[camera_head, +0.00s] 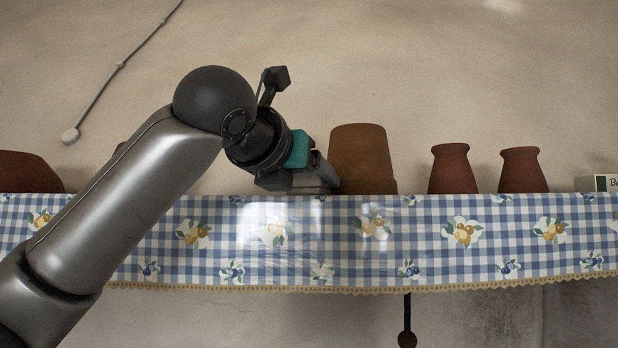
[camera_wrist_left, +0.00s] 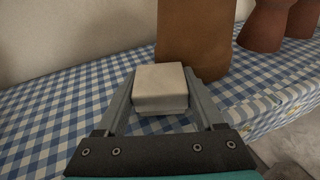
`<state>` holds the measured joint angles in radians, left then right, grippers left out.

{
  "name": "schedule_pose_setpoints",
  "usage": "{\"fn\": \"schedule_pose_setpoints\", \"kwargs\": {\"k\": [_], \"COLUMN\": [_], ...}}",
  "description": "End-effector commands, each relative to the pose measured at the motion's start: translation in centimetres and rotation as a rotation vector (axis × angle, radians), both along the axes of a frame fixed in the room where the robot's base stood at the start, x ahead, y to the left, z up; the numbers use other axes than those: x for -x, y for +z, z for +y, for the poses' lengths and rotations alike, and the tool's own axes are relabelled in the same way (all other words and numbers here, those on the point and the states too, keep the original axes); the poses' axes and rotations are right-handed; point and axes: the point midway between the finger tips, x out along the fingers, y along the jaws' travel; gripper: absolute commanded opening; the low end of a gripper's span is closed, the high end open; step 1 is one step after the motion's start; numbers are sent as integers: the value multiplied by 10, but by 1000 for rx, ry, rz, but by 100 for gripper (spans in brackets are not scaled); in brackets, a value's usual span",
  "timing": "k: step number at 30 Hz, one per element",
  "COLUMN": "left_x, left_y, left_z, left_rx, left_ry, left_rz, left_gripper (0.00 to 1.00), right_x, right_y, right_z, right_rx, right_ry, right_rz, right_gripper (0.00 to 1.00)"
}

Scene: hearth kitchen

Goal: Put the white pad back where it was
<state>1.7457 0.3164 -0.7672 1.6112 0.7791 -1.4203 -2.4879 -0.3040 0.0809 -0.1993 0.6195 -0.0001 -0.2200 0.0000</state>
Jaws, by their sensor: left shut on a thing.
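The white pad (camera_wrist_left: 160,86) is a small pale block in the left wrist view. It sits between the two fingers of my left gripper (camera_wrist_left: 160,100), which is shut on it. It is just above or on the checked cloth; I cannot tell whether it touches. In the head view my left gripper (camera_head: 318,178) is at the shelf's edge, left of a large brown pot (camera_head: 362,160), and the pad is hidden there. The pot also stands right behind the pad in the wrist view (camera_wrist_left: 195,35). My right gripper is not in view.
The shelf has a blue-checked cloth (camera_head: 300,245) hanging over its front. Two smaller reddish pots (camera_head: 452,170) (camera_head: 522,171) and a small box (camera_head: 597,183) stand to the right. A dark red vessel (camera_head: 28,173) is at the far left. Cloth left of the gripper looks clear in the wrist view.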

Motion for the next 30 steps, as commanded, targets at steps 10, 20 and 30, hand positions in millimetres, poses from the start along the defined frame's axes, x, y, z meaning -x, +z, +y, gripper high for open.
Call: {"fn": "schedule_pose_setpoints", "kwargs": {"k": [10, 20, 30], "left_x": [0, 1, 57], "left_y": [-2, 2, 12], "left_z": [0, 0, 24], "left_rx": [0, 1, 2], "left_ry": [0, -1, 1], "left_rz": [0, -1, -7], "left_gripper": [98, 100, 100], "right_x": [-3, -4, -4], "right_y": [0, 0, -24], "right_z": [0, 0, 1], "right_rx": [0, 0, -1], "right_ry": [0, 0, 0], "right_rz": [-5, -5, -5], "right_gripper": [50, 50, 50]}}
